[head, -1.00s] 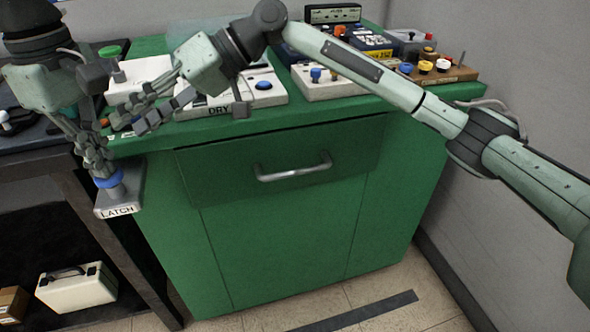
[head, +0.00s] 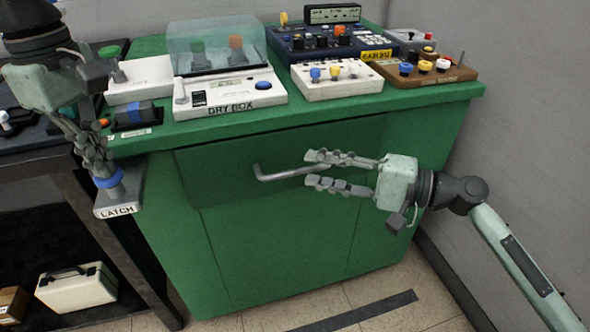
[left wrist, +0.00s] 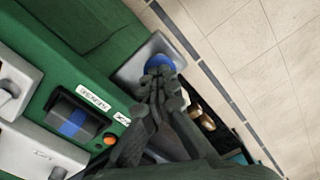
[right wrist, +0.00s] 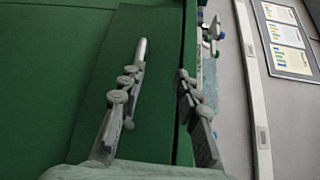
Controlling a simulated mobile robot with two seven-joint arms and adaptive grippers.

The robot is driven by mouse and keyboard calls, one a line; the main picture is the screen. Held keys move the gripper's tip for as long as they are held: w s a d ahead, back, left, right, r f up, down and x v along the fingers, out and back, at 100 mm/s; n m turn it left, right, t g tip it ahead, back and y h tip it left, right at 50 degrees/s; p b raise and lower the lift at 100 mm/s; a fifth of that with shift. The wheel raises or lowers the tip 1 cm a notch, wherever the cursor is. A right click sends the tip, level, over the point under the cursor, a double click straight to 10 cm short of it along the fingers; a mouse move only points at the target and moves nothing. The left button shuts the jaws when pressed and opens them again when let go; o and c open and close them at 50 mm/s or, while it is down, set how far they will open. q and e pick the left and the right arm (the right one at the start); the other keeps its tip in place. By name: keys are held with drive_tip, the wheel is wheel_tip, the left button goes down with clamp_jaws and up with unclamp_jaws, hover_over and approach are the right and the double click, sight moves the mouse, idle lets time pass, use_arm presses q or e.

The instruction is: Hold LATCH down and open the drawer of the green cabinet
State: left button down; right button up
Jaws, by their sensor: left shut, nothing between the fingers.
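The LATCH (head: 118,209) is a grey block with a blue-ringed button on the left side of the green cabinet (head: 270,240). My left gripper (head: 104,172) is shut with its fingertips on the blue button (left wrist: 160,63); whether it is pressed down cannot be told. The cabinet's drawer (head: 215,160) looks shut, with a grey bar handle (head: 275,173). My right gripper (head: 318,170) is open at the handle's right part, one finger above and one below in the head view. In the right wrist view, the handle (right wrist: 141,50) shows beyond the left finger; contact is unclear.
On the cabinet top stand the DRY BOX (head: 230,103), a white knob box (head: 335,82), a dark blue panel (head: 320,45) and a brown box (head: 435,75). A dark table (head: 60,165) adjoins at left. A wall (head: 540,120) stands close on the right.

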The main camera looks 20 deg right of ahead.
sight(302, 172)
drive_tip(key=s+d+f+m+t+h, duration=0.1)
drive_tip(key=s+d+f+m+h, duration=0.15)
drive_tip(key=d, duration=0.25)
drive_tip(key=shift+n+y, duration=0.25)
drive_tip(key=x, duration=1.1)
drive_tip(key=shift+a+r, duration=0.1)
clamp_jaws()
